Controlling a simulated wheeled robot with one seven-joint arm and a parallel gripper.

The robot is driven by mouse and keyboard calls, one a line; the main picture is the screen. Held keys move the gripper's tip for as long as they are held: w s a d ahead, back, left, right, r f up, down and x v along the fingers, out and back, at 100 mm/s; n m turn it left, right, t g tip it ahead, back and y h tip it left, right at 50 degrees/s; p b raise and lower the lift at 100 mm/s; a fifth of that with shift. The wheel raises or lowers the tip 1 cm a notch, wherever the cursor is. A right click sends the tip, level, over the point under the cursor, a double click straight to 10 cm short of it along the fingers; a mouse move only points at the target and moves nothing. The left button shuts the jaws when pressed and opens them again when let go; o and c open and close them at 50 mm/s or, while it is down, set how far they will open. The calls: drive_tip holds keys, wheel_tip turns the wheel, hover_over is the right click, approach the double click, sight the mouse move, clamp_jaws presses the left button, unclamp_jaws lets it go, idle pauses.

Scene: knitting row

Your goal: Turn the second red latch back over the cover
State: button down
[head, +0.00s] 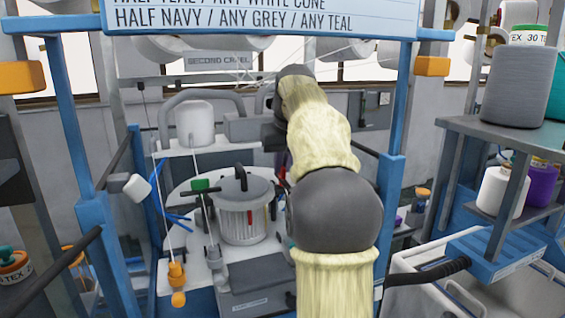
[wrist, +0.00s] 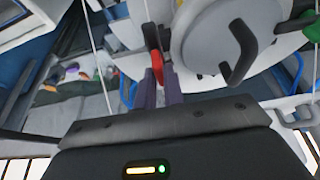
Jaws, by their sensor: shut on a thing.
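The round grey cover (wrist: 203,52) with a dark bent handle (wrist: 243,52) fills the upper right of the wrist view. A red latch (wrist: 157,66) with a dark upper part stands beside the cover's left edge. My gripper (wrist: 160,82) is shut on this latch, its fingertips at the red part. In the head view the cover (head: 226,186) sits on a ribbed canister (head: 240,222), and a small red piece (head: 249,213) shows on the canister's side. My gripper cannot be made out in the head view. Whether the latch bears on the cover is unclear.
A white round plate (head: 180,202) surrounds the canister. A green-topped post (head: 200,185) and taut white threads stand left of it. A grey box (head: 258,288) is in front. Blue uprights (head: 388,190) flank the work area, and a shelf with cones (head: 520,82) is at right.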

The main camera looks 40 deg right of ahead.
drive_tip(key=shift+r, duration=0.1)
drive_tip(key=m+p, duration=0.1)
drive_tip(key=m+h+p, duration=0.1)
drive_tip(key=m, duration=0.1)
drive_tip(key=shift+w+a+r+m+g, duration=0.1)
drive_tip(key=shift+a+m+g, duration=0.05)
drive_tip(key=shift+m+g, duration=0.15)
drive_tip(key=m+g+h+p, duration=0.1)
drive_tip(key=m+p, duration=0.2)
drive_tip(key=m, duration=0.1)
drive_tip(key=shift+w+a, duration=0.1)
drive_tip(key=m+g+p, duration=0.1)
drive_tip(key=m+p, duration=0.1)
drive_tip(key=m, duration=0.1)
drive_tip(key=m+g+h+p, duration=0.1)
drive_tip(key=m+p, duration=0.1)
drive_tip(key=shift+w+m, duration=0.15)
drive_tip(key=shift+m, duration=0.25)
drive_tip(key=shift+m+g+p, duration=0.6)
drive_tip(key=shift+m+p, duration=0.4)
drive_tip(key=shift+m, duration=0.4)
drive_tip(key=c, duration=1.5)
unclamp_jaws()
